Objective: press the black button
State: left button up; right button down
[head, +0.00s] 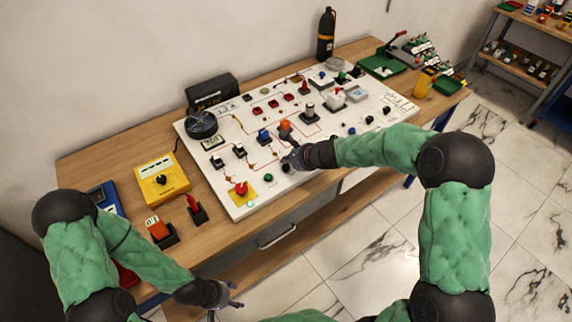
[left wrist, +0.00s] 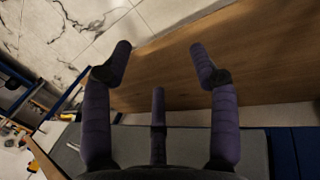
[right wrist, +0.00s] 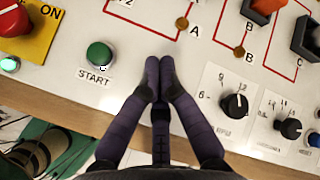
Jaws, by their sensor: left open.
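The white panel (head: 223,176) lies on the wooden bench and carries many controls. Small black controls (head: 369,119) sit toward its right front; I cannot tell which one is the black button. My right gripper (head: 288,160) is over the panel's front edge, its fingers together and empty. In the right wrist view its tips (right wrist: 160,66) are between a green START button (right wrist: 100,54) and a black dial knob (right wrist: 235,105). A dark round control (right wrist: 314,139) is cut by that view's right edge. My left gripper (head: 235,294) is open and empty, low in front of the bench.
A red mushroom button on a yellow plate (head: 241,195) stands at the panel's front left corner. An orange switch (head: 285,127) and a white-topped block (head: 334,99) rise from the panel. A yellow box (head: 163,182) is left of it. My right forearm hides part of the front edge.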

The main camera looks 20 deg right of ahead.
aim_at(288, 168)
jog(key=shift+r, duration=0.1)
notch_tip(288, 168, up, 5)
jog(key=p, duration=0.4)
jog(key=shift+p, duration=0.35)
dwell(0.7)
